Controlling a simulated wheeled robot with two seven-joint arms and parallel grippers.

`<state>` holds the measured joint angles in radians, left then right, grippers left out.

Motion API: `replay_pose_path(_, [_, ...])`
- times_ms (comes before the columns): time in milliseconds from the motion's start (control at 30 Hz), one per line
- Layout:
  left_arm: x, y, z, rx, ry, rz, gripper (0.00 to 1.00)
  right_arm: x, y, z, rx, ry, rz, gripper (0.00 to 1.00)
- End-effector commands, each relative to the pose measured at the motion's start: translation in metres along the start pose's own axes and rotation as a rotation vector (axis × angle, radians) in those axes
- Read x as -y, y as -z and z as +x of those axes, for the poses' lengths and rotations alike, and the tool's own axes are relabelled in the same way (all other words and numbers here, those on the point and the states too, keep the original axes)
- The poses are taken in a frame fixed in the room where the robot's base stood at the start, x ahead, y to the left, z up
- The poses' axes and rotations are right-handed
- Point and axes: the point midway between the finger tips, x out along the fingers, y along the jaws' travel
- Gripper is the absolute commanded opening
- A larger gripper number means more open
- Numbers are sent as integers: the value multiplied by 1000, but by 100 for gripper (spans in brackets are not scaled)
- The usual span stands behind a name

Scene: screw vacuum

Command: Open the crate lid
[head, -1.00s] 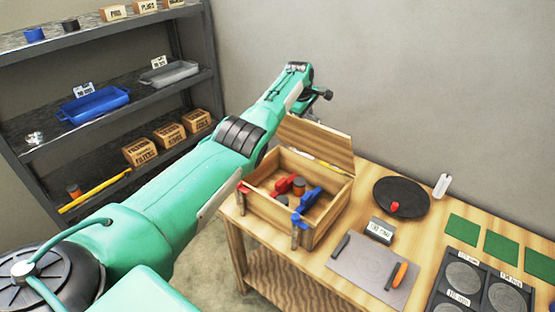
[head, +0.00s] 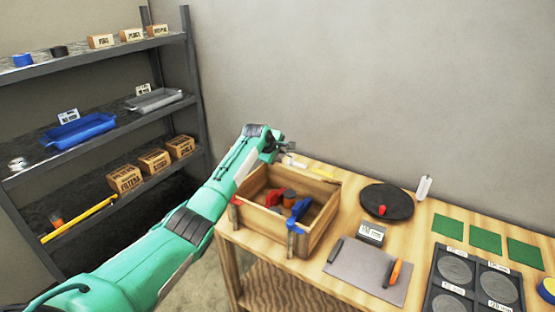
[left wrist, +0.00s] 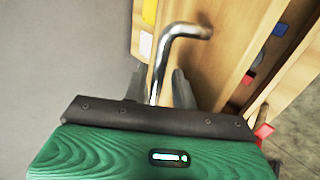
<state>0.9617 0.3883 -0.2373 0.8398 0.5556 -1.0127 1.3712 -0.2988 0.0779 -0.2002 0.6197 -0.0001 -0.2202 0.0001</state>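The wooden crate (head: 310,234) stands open on the left part of the workbench, with red and blue tools and a small orange-and-dark item inside. Its lid no longer stands above the back rim in the head view; it is tipped back, mostly hidden behind the crate. My left gripper (head: 283,153) is behind the crate's back left corner. In the left wrist view, a bent shiny metal handle (left wrist: 162,62) runs between the fingers of my left gripper (left wrist: 160,88), which sit close on both sides of it. Wooden boards lie beside the handle. My right gripper is out of view.
A grey shelf (head: 115,120) stands at left, a wall behind.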

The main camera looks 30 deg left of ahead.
Motion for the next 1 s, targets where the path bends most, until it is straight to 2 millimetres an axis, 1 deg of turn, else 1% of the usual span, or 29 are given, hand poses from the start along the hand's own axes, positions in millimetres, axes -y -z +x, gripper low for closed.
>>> replay_pose_path(33, [5, 0, -1, -1, -8, 2, 27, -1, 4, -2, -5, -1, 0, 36])
replay_pose_path(133, [12, -1, -3, -1, -27, 2, 27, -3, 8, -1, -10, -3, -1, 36])
replay_pose_path(300, [20, -2, -5, 0, -47, 2, 27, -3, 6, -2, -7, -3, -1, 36])
replay_pose_path(500, [21, -3, -6, 2, -54, 2, 27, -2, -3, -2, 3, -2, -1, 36])
replay_pose_path(667, [21, -3, -6, 1, -54, 1, 27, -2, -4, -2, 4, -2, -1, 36])
replay_pose_path(700, [21, -3, -6, 1, -54, 2, 19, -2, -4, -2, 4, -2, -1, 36])
replay_pose_path(767, [21, -2, -6, -3, -54, 4, 8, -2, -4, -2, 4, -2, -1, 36])
replay_pose_path(800, [20, 0, -7, -9, -54, 7, 0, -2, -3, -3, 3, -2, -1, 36])
replay_pose_path(867, [20, 5, -9, -26, -54, 15, 0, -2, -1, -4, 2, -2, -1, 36])
replay_pose_path(1000, [16, 26, -18, -95, -53, 51, 0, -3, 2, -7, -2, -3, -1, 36])
